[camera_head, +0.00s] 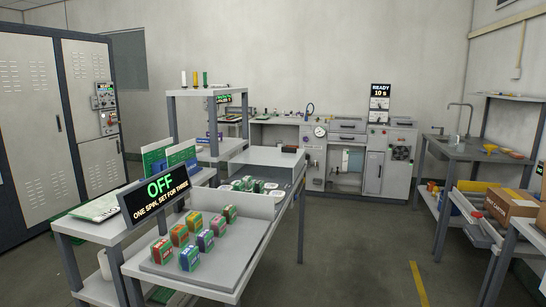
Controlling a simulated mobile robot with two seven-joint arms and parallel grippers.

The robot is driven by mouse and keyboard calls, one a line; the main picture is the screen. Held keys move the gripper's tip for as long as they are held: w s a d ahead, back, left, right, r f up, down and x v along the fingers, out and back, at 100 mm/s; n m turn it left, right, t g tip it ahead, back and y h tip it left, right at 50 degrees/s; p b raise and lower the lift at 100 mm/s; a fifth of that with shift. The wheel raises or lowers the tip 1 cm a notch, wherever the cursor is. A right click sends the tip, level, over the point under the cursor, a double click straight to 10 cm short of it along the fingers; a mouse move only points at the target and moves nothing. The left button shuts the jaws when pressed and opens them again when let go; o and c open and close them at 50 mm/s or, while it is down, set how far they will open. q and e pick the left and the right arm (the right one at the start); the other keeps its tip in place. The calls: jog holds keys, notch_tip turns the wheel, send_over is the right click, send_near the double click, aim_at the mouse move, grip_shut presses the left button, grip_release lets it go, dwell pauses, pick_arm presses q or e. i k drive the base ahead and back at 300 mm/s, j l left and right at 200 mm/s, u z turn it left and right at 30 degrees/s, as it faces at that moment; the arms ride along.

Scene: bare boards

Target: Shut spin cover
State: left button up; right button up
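A grey bench (200,270) stands in front of me. A black sign (160,200) on it reads "OFF" and "ONE SPIN, SET FOR THREE". Behind the sign, an upright light-grey panel (247,204) stands on the bench, with several small round white and dark green items (250,185) behind it. I cannot tell for sure which part is the spin cover, or whether it is open. Neither of my grippers shows in the head view.
Several coloured small boxes (190,257) stand on the bench's front tray. A back counter (345,160) carries a "READY 10 s" display (381,90). Tall grey cabinets (45,130) stand left; a sink bench (480,150) and cardboard box (510,204) are right. Open floor (365,250) lies between.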

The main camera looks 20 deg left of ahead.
aim_at(291, 157)
jog(key=i+l+z, duration=0.25)
jog(key=i, duration=0.2)
jog(key=i+l+z, duration=0.15)
jog(key=i, duration=0.45)
jog(key=i+l+z, duration=0.2)
jog(key=i, duration=0.45)
jog(key=i+j+u, duration=0.1)
jog(key=i+u, duration=0.25)
jog(key=i, duration=0.25)
jog(key=i+l+u, duration=0.1)
jog(key=i+u, duration=0.2)
jog(key=i, duration=0.35)
jog(key=i+u, duration=0.2)
jog(key=i, duration=0.45)
jog(key=i+l+u, duration=0.15)
jog(key=i, duration=0.5)
jog(key=i+l+u, duration=0.15)
jog(key=i+u, duration=0.25)
jog(key=i+l+u, duration=0.65)
jog(key=u, duration=0.25)
jog(key=i+l+u, duration=0.3)
jog(key=u, duration=0.15)
jog(key=i+l+u, duration=0.15)
jog(key=l+u, duration=0.2)
jog(key=u, duration=0.15)
jog(key=i+l+u, duration=0.1)
jog(key=l+u, duration=0.35)
jog(key=i+l+u, duration=0.1)
jog(key=l+u, duration=0.5)
jog(key=i+j, duration=0.05)
